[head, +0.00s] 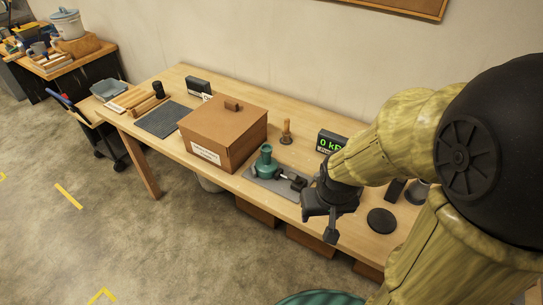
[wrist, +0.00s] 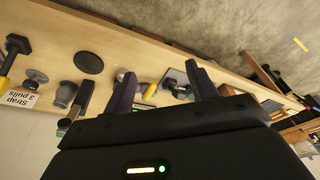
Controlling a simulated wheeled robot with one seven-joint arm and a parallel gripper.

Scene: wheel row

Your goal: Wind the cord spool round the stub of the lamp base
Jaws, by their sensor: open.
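A teal, bottle-shaped body (head: 266,163) stands upright on a grey plate (head: 262,184) at the table's front edge. A small dark part (head: 298,184) is beside it on the plate. I cannot tell for sure whether these are the lamp base and its stub, and I cannot pick out the cord spool. My gripper (head: 322,222) is above the front of the table, to the right of the plate. In the wrist view my gripper (wrist: 161,90) has its two fingers wide apart, with nothing held between them.
A brown lidded box (head: 223,127) stands left of the teal body. A wooden-handled tool (head: 286,132) and a green-lit display (head: 330,143) are behind. A black disc (head: 381,220) lies right of my gripper. A dark mat (head: 161,119) and rods are at left. Floor in front is open.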

